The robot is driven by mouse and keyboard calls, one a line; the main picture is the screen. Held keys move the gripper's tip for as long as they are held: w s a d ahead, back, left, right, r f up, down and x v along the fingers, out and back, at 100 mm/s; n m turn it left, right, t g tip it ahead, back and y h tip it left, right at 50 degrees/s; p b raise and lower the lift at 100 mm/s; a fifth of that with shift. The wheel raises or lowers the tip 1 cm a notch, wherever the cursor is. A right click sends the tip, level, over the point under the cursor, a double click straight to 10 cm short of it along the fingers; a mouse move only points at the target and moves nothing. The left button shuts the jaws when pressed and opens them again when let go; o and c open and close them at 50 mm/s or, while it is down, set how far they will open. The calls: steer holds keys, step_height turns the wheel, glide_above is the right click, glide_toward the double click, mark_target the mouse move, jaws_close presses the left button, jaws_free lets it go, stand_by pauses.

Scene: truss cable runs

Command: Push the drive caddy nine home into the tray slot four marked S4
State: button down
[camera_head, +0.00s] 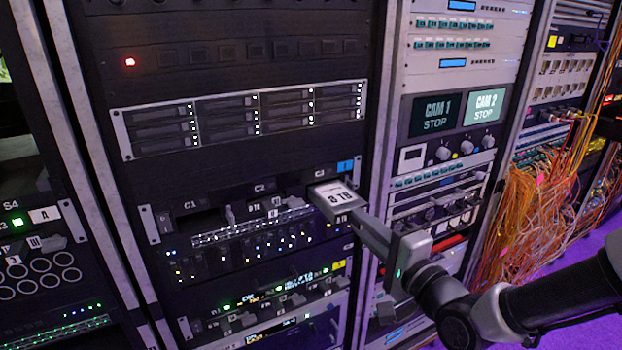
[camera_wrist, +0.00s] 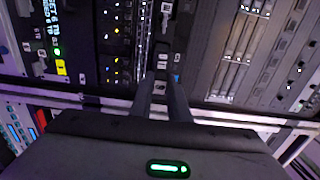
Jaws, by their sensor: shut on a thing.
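A drive caddy (camera_head: 338,198) with a white label that seems to read "8 TB" sits at the front of the rack, at the right end of the open bay row (camera_head: 209,222). My gripper (camera_head: 362,222) is shut on its near end. A number nine cannot be read on it. How far the caddy is inside its slot cannot be told. An "S4" label (camera_head: 10,205) shows on the left rack. In the wrist view my gripper fingers (camera_wrist: 164,82) reach the rack face; the caddy is hardly visible there.
A silver drive unit (camera_head: 240,118) with several bays is above. A panel with lit ports (camera_head: 262,250) lies just below. Rack posts (camera_head: 376,130) stand close to the right of the caddy. Orange cables (camera_head: 540,200) hang at far right.

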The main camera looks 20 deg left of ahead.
steer(key=d+p, duration=0.1)
steer(key=s+d+p, duration=0.1)
steer(key=p, duration=0.1)
steer(key=shift+s+r, duration=0.15)
steer(key=shift+r, duration=0.2)
steer(key=shift+s+d+p, duration=0.2)
steer(key=shift+d+p, duration=0.05)
steer(key=shift+p, duration=1)
steer(key=shift+s+d+f+p, duration=0.25)
steer(key=shift+s+p, duration=0.15)
steer(key=shift+p, duration=0.7)
